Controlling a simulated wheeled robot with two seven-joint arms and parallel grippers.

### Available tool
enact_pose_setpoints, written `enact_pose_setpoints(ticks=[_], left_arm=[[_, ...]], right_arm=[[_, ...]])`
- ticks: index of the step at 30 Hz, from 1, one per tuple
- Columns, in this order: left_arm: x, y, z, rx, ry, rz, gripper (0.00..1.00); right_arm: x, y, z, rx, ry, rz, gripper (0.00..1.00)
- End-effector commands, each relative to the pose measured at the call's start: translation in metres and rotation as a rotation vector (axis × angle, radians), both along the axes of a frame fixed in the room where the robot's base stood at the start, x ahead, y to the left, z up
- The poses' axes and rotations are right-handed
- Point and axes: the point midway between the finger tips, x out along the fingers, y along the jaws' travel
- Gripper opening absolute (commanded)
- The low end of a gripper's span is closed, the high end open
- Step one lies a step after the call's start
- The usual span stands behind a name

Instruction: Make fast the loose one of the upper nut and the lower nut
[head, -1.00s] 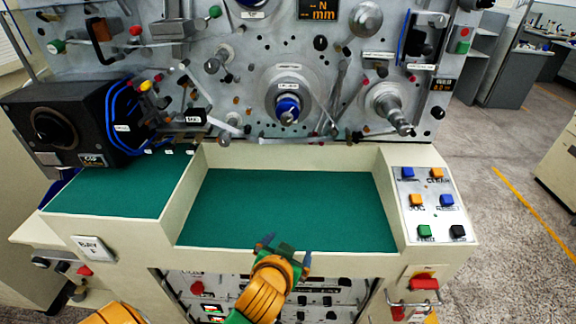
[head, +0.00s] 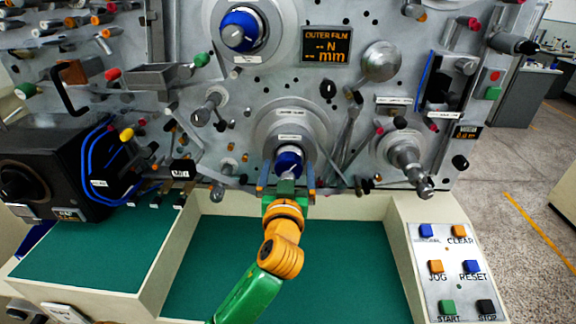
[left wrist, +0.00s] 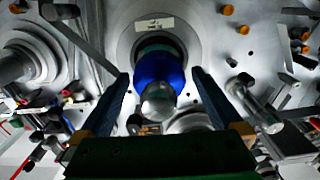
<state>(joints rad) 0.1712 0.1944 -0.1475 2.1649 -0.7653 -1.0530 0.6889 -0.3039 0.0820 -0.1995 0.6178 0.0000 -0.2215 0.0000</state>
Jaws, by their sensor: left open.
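The upper nut (head: 240,30) is a blue collar on a silver spindle near the top of the grey machine face. The lower nut (head: 288,161) is a blue collar on the spindle below it, over the green tray. My left gripper (head: 287,178) is open in front of the lower nut, its fingers to either side. In the left wrist view the lower nut (left wrist: 158,68) and its rounded silver spindle end (left wrist: 158,102) show between the open fingers (left wrist: 160,80). I see no clear contact. I cannot tell which nut is loose. My right gripper is out of view.
A display (head: 326,45) reads OUTER FILM. A bare spindle (head: 405,158) sticks out to the right, and a roller (head: 207,108) to the left. A button panel (head: 447,268) stands at the right. The green tray floor (head: 340,265) is clear.

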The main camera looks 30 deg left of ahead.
Motion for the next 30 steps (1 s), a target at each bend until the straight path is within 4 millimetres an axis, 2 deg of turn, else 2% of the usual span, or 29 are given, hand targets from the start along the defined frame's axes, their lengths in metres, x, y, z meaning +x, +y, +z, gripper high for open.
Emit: enact_pose_setpoints(ticks=[3, 4, 13, 23, 30], left_arm=[[-0.0002, -0.0001, -0.0007, 0.000, 0.000, 0.000, 1.00], [-0.0002, -0.0002, -0.0008, 0.000, 0.000, 0.000, 0.97], [-0.0004, -0.0005, -0.0007, -0.001, 0.001, 0.000, 0.17], [-0.0003, -0.0005, -0.0005, 0.045, 0.028, 0.000, 0.17], [-0.0003, -0.0001, -0.0004, 0.186, 0.115, 0.002, 0.17]], right_arm=[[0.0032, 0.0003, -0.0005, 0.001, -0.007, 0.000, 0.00], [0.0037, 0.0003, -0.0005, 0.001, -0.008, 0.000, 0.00], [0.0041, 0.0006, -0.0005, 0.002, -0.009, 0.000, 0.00], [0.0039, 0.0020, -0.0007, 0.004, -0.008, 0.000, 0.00], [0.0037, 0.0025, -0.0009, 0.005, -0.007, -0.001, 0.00]])
